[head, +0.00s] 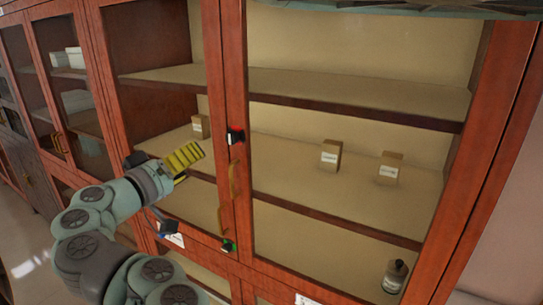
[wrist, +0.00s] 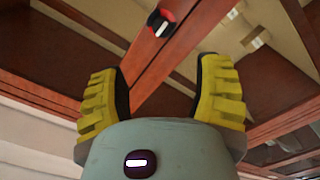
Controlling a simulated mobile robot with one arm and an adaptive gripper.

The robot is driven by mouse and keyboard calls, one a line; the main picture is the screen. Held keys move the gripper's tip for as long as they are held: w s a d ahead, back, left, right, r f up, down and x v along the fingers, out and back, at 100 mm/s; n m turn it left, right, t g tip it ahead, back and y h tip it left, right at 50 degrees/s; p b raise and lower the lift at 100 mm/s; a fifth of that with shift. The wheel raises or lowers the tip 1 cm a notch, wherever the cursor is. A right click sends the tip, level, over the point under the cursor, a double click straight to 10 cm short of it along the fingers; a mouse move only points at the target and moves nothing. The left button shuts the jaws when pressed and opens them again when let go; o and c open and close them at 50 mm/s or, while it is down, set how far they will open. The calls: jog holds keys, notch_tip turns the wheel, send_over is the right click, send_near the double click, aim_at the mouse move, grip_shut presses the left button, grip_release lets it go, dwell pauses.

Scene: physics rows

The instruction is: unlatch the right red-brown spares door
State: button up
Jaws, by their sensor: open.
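The right red-brown spares door (head: 236,70) has a large glass pane and appears closed in the head view. A black latch with a red part (head: 236,136) sits on its left stile, above a brass-coloured handle (head: 233,182). The latch also shows at the top of the wrist view (wrist: 160,22), beyond my fingertips. My gripper (head: 186,157) is open, with yellow ribbed fingers and nothing between them. It is left of the latch and apart from it. The wrist view shows both fingers (wrist: 160,85) spread on either side of the stile.
Small boxes (head: 331,156) and a bottle (head: 395,276) stand on shelves behind the glass. More cabinets (head: 60,90) line the left. A pale wall (head: 510,220) is at right.

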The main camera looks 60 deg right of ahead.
jog(key=p, duration=0.6)
send_near(229, 139)
jog(key=shift+w+d+r, duration=0.1)
jog(key=shift+d, duration=2.5)
jog(key=shift+w+d+r+p, duration=0.15)
jog(key=shift+d+p, duration=0.25)
jog(key=shift+d, duration=0.4)
jog(key=shift+d+p, duration=0.35)
jog(key=shift+d, duration=0.9)
jog(key=shift+d+f, duration=0.25)
jog(key=shift+d, duration=0.3)
jog(key=shift+c, duration=0.2)
grip_shut()
